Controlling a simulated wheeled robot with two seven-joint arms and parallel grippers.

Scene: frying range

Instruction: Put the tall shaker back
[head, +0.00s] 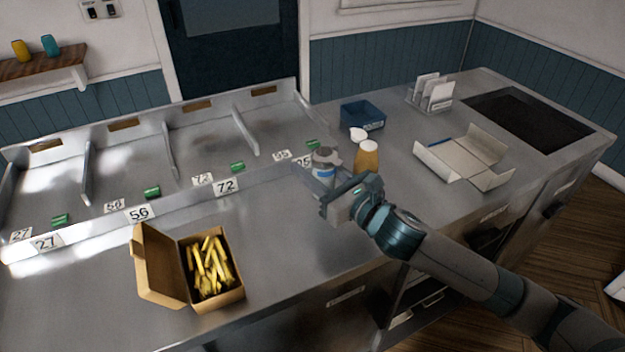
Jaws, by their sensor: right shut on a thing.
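My right gripper (322,180) reaches in from the lower right over the steel counter and is shut on a shaker (325,158) with a grey top and a pale body with a blue band. The gripper hides its lower part, so I cannot tell whether its base touches the counter. An amber container with a white top (367,158) stands just right of it and behind the wrist. I cannot tell from its visible part how tall the held shaker is. My left gripper is not in view.
An open carton of fries (240,296) stands at the front left. Divided steel bays (200,148) with number labels run along the left. A blue bin (362,116), a white rack (432,95), an open flat box (434,165) and a dark recess (540,122) lie right.

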